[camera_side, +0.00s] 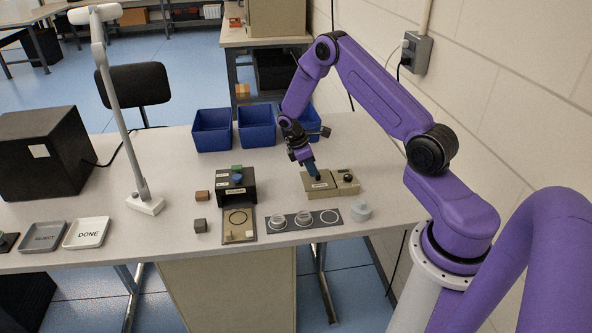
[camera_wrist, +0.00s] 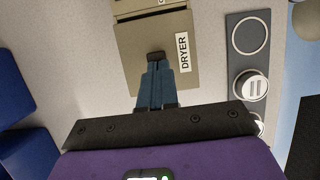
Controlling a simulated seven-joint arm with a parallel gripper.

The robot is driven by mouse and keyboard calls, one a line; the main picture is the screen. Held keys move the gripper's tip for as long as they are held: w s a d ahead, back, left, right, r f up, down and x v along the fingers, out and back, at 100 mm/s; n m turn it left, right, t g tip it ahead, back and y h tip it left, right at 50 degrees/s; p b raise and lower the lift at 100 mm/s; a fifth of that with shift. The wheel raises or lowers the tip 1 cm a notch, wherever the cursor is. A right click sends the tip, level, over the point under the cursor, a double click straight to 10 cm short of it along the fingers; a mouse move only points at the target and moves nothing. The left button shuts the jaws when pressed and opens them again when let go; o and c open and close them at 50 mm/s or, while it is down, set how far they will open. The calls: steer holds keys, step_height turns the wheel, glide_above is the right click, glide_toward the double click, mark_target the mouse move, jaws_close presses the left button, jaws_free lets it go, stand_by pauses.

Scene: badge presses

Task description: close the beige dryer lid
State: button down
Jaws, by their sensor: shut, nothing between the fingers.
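The beige dryer (camera_side: 326,190) stands on the table under my gripper. In the wrist view its flat beige top panel (camera_wrist: 185,78) bears a white DRYER label, and a second beige section adjoins it at the picture's top. The lid looks lying flat on the box in the side view; I cannot tell whether a small gap remains. My gripper (camera_side: 317,177) points down with its blue fingers shut and empty, the tips at or just above the panel. It also shows in the wrist view (camera_wrist: 155,57), where its fingers hide part of the panel.
A dark strip (camera_side: 289,226) with ringed spots and pale round pieces lies in front of the dryer. A black press (camera_side: 246,190) stands to the left. Blue bins (camera_side: 212,131) stand behind. A grey round piece (camera_side: 361,211) lies at the front right.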

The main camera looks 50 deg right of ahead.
steer(key=shift+s+d+f, duration=0.15)
steer(key=shift+s+d, duration=0.15)
steer(key=shift+s, duration=0.15)
steer(key=w+a, duration=0.3)
steer(key=v, duration=1)
steer(key=w+a, duration=0.4)
glide_toward(307, 181)
steer(key=w+a+f, duration=0.3)
steer(key=shift+w+a+f, duration=0.1)
steer(key=shift+w+f, duration=0.1)
steer(key=shift+s+d+f, duration=0.2)
steer(key=shift+s+d, duration=0.35)
steer(key=shift+s+d+f, duration=0.2)
steer(key=shift+s+d, duration=0.3)
steer(key=shift+d, duration=0.05)
steer(key=shift+s+d, duration=0.45)
